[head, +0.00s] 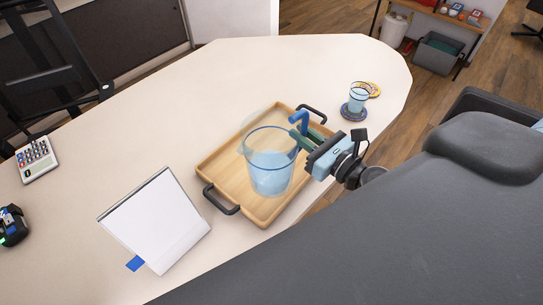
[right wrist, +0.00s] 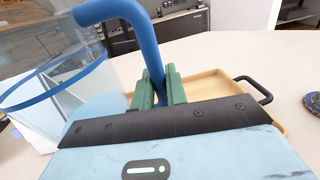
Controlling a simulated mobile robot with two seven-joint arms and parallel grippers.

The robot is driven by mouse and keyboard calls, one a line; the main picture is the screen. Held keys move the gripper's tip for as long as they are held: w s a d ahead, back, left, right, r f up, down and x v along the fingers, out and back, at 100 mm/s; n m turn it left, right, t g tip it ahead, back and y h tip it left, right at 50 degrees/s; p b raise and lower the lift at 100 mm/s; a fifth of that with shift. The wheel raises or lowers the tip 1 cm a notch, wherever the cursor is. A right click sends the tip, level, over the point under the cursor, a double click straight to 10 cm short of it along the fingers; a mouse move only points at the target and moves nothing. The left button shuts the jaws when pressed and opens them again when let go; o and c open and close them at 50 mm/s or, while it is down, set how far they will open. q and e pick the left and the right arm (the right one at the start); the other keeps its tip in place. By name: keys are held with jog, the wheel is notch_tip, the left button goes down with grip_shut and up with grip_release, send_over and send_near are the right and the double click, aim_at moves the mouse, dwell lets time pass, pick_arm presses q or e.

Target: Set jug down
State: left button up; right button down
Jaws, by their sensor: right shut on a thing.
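The clear jug (head: 271,172) has a blue rim and a blue handle (head: 299,121). It appears roughly upright over the wooden tray (head: 222,166); whether its base touches the tray cannot be told. My right gripper (head: 303,139) comes in from the right and is shut on the handle. In the right wrist view the green fingers (right wrist: 159,90) close around the blue handle (right wrist: 147,45), with part of the jug (right wrist: 40,65) at the left. My left gripper is not in view.
The tray has black handles and lies on the pale table (head: 330,65). A small blue cup (head: 357,99) on a coaster stands beyond it, with another coaster beside. A white stand-up board (head: 157,222) is at front left, a calculator (head: 36,159) farther left. The table's back is clear.

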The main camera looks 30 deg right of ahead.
jog(key=shift+s+d+f+n+y, duration=0.7)
jog(key=shift+d+f+y, duration=0.2)
jog(key=shift+d+f, duration=1.9)
jog(key=shift+w+a+f+b, duration=0.1)
jog(key=shift+w+a+f, duration=0.8)
jog(key=shift+w, duration=1.55)
jog(key=shift+w+a+f+b, duration=0.1)
jog(key=shift+w+a+f, duration=0.75)
jog(key=shift+w, duration=1.65)
jog(key=shift+w+a+f+b, duration=0.1)
jog(key=shift+w+a+f, duration=0.75)
jog(key=shift+w, duration=1.6)
jog(key=shift+a+r, duration=0.25)
jog(key=shift+r, duration=0.05)
jog(key=shift+f, duration=0.15)
jog(key=c, duration=1.5)
grip_release()
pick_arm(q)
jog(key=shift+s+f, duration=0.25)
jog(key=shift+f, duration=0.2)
pick_arm(e)
jog(key=shift+o, duration=0.5)
